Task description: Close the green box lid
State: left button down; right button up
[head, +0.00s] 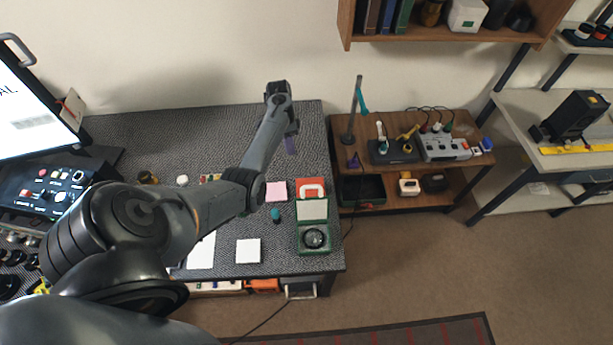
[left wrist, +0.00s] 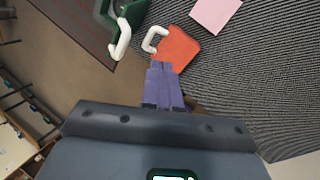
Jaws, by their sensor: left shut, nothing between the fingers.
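The green box (head: 315,249) sits near the table's front right corner. Its lid (head: 312,210) stands open at the back edge, showing a pale inner face. A round dark lens (head: 314,238) lies inside the box. My left gripper (head: 290,146) is shut and empty, above the table's back right part, behind the box and apart from it. Its purple fingers (left wrist: 163,84) are together in the left wrist view. There, part of the green box (left wrist: 127,14) shows at the top left, cut off by the frame edge. My right gripper is not in view.
An orange item (head: 309,184) with a white handle lies just behind the lid. A pink pad (head: 276,191), a white pad (head: 248,251) and a small teal object (head: 276,215) are left of the box. A wooden shelf unit (head: 393,190) stands right of the table.

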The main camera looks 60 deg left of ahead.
pick_arm(q)
jog(key=d+f+p, duration=0.2)
jog(key=d+f, duration=0.6)
jog(key=shift+w+f, duration=0.15)
jog(key=shift+w, duration=0.1)
jog(key=shift+d, duration=0.1)
dwell(0.4)
